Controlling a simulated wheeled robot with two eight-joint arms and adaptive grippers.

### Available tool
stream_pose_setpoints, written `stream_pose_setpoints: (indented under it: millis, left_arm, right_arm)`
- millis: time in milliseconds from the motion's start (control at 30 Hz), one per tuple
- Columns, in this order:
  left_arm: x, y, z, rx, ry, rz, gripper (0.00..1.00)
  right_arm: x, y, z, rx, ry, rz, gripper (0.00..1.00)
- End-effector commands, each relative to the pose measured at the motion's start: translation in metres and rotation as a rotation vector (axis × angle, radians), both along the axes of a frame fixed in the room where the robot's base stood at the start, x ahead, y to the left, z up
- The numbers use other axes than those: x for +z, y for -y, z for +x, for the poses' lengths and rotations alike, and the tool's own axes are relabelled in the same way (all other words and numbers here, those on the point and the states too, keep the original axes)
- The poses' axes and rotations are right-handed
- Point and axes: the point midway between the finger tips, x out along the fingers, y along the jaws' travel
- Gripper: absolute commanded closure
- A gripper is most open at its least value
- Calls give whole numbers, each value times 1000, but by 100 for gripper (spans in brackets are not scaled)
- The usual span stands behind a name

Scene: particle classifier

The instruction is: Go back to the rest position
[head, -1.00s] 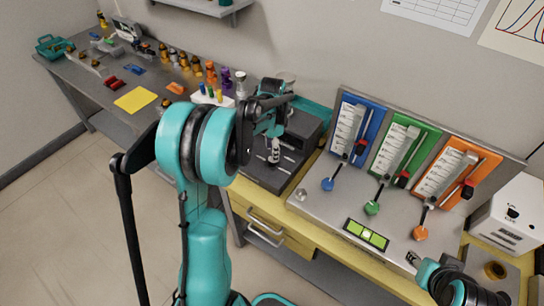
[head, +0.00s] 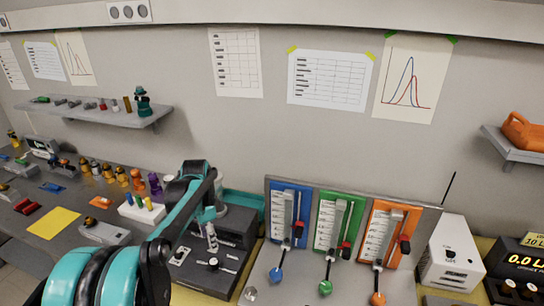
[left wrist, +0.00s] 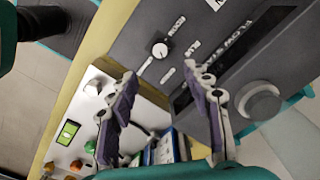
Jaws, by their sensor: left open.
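My left arm, teal and black, comes up from the lower left of the head view and bends over a dark grey machine (head: 235,228). My left gripper (head: 212,240) points down in front of this machine; its fingers are small there. In the left wrist view, the two purple-padded fingers of the left gripper (left wrist: 165,75) are spread wide with nothing between them. Beneath them are the dark machine's face with a knob (left wrist: 160,50) and part of the lever panel. My right gripper is not in view.
The lever panel with blue (head: 290,208), green (head: 326,220) and orange (head: 385,232) boards stands right of the arm. A white box (head: 448,255) is further right. At left are a yellow sheet (head: 54,223) and several small bottles. A wall shelf (head: 100,115) hangs above.

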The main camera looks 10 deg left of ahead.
Motion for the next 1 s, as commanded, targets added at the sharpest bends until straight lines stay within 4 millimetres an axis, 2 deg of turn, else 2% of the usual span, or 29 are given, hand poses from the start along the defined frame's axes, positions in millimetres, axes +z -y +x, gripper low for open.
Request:
stream_pose_setpoints:
  millis: [167,333,500,700,800,1000]
  left_arm:
    - [14,17,-14,51,44,9,50]
    - [38,57,-51,198,169,15,50]
    - [48,96,-98,369,313,-20,50]
    - [40,131,-150,559,468,-113,50]
    - [32,142,-168,634,524,-166,50]
    - [19,153,-187,719,580,-234,50]
  right_arm:
    - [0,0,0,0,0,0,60]
    - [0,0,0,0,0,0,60]
    - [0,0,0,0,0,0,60]
    - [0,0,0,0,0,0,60]
    - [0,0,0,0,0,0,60]
    - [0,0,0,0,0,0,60]
